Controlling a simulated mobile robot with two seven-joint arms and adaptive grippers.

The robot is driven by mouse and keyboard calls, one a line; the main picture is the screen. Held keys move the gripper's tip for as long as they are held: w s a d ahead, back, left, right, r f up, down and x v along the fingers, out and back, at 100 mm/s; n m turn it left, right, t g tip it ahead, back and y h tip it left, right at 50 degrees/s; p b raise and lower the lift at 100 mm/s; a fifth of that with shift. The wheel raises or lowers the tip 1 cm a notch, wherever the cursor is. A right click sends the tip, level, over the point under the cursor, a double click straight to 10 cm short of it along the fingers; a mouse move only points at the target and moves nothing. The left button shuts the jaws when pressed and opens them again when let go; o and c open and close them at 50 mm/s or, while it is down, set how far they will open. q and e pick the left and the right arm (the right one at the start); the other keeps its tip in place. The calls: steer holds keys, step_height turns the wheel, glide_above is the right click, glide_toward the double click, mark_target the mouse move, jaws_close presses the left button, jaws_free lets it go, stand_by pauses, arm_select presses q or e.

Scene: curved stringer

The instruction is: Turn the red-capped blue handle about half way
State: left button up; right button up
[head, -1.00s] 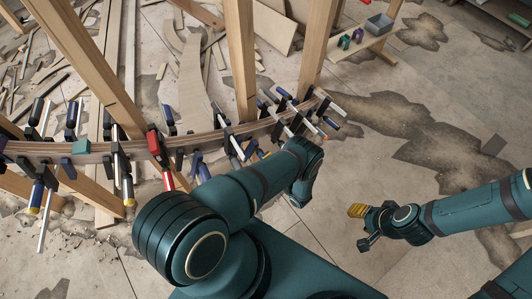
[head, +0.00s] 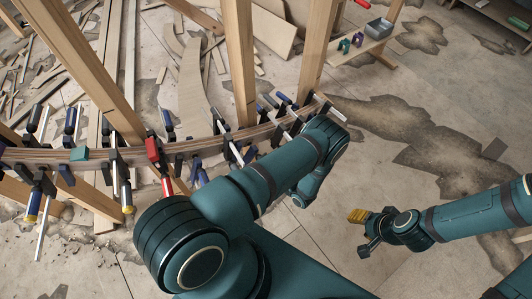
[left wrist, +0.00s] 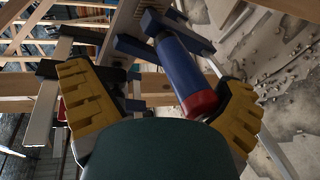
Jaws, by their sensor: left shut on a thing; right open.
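The red-capped blue handle shows in the left wrist view (left wrist: 183,75), running down and right to its red end. My left gripper (left wrist: 162,105) has ribbed yellow fingers either side of it. The handle's red end lies against the right finger, and the gripper is shut on the handle. The left finger's contact with it is not clear. In the head view my left arm hides this gripper and the handle. My right gripper (head: 362,230) is open and empty over the floor at the right.
A curved wooden stringer (head: 112,155) carries several clamps, including a red one (head: 153,151). Upright wooden posts (head: 240,60) stand along it. A low bench (head: 365,44) with a grey bin (head: 379,27) stands at the back right. Floor around my right gripper is clear.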

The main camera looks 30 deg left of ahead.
arm_select(q)
steer(key=shift+s+d+r, duration=0.1)
steer(key=shift+d+r, duration=0.05)
steer(key=shift+r, duration=0.4)
steer(key=shift+s+d+f, duration=0.2)
steer(key=shift+d, duration=0.35)
steer(key=shift+s+d+f, duration=0.15)
steer(key=shift+d, duration=0.35)
steer(key=shift+c, duration=0.9)
steer(key=s+d+f, duration=0.1)
steer(key=d, duration=0.5)
steer(key=s+d+f, duration=0.1)
steer(key=s+d, duration=0.1)
steer(key=d, duration=0.5)
steer(key=shift+s+f, duration=0.3)
steer(key=shift+d, duration=0.1)
